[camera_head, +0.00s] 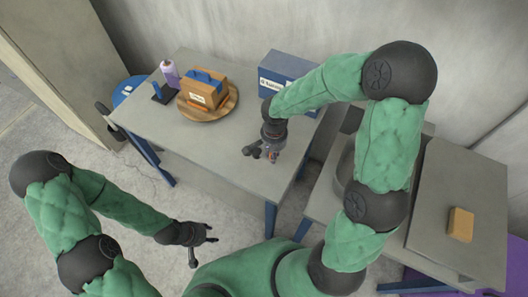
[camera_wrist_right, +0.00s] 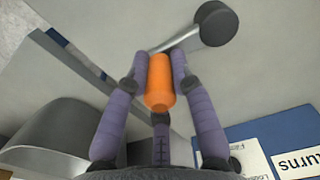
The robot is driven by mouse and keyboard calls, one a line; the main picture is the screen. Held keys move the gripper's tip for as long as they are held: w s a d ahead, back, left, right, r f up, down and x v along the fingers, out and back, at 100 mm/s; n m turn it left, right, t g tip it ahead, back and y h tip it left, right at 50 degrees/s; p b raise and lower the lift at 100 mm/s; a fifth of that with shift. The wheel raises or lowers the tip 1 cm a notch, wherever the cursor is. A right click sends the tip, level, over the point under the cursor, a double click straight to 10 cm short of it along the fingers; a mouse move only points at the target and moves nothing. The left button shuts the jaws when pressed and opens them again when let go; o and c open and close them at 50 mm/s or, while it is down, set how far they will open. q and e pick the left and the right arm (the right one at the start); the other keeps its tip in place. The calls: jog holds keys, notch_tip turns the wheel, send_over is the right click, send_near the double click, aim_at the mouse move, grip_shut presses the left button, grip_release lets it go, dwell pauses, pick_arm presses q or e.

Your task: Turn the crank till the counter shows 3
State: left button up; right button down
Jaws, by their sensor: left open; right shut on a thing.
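The crank's orange handle (camera_wrist_right: 160,85) sits between the purple fingers of my right gripper (camera_wrist_right: 160,62), which is shut on it. A thin metal arm (camera_wrist_right: 180,38) runs from there to a dark round hub (camera_wrist_right: 212,23) at upper right in the wrist view. In the head view my right gripper (camera_head: 271,153) is low over the right part of the grey table, with a dark part of the crank (camera_head: 249,150) just left of it. My left gripper (camera_head: 210,234) is open and empty over the floor in front of the table. I cannot make out a counter reading.
The grey table (camera_head: 190,143) holds a round wooden board (camera_head: 222,112) with a brown and blue block (camera_head: 203,90), a lilac bottle (camera_head: 170,74) and a blue labelled box (camera_head: 283,70). A side bench (camera_head: 445,215) at right carries an orange-brown block (camera_head: 460,224).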

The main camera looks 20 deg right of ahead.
dwell(0.5)
jog(key=shift+w+d, duration=0.45)
jog(key=shift+w, duration=0.2)
jog(key=shift+w+d, duration=0.4)
jog(key=shift+w, duration=0.25)
jog(key=shift+w+f, duration=0.1)
jog(key=shift+w, duration=1.5)
jog(key=shift+w+a, duration=0.35)
jog(key=shift+w, duration=0.35)
jog(key=shift+w+a, duration=0.35)
jog(key=shift+w, duration=0.35)
